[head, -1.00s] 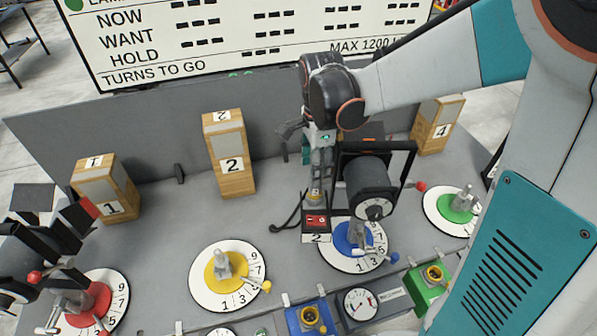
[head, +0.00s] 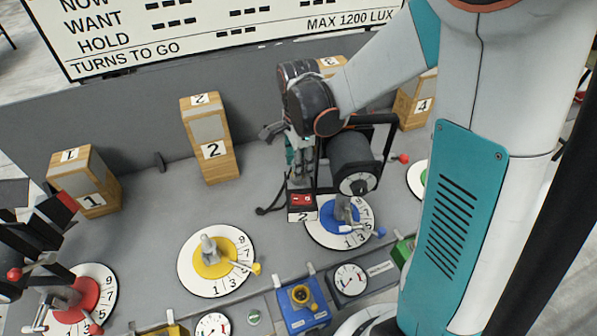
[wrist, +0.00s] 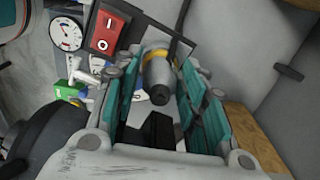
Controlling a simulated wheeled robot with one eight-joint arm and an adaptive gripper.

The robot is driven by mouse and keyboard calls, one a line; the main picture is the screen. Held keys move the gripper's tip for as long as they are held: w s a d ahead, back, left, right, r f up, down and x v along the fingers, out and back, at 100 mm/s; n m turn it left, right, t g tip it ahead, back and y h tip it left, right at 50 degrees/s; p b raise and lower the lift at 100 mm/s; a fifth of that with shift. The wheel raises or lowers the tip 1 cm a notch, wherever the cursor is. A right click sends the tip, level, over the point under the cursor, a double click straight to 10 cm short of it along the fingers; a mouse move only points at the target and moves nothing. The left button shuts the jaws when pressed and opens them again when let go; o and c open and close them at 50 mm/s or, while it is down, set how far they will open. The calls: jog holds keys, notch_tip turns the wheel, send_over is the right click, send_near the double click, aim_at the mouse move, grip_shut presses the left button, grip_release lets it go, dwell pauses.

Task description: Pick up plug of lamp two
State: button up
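The plug (wrist: 160,75), a grey cylinder with a yellow band, stands beside a red rocker switch (wrist: 108,32) in the wrist view. In the head view this red switch (head: 301,199) is on a small box labelled 2 (head: 303,217), and the plug is mostly hidden by my gripper. My gripper (head: 300,168) is low, pointing down just above the box. In the wrist view my gripper (wrist: 165,72) is open, its teal finger pads on either side of the plug. Gaps show between pads and plug; I cannot tell if either touches.
Wooden blocks 1 (head: 82,180) and 2 (head: 209,140) stand behind. A yellow dial (head: 205,282) is front left.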

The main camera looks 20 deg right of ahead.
grip_shut()
jog(key=shift+r, duration=0.15)
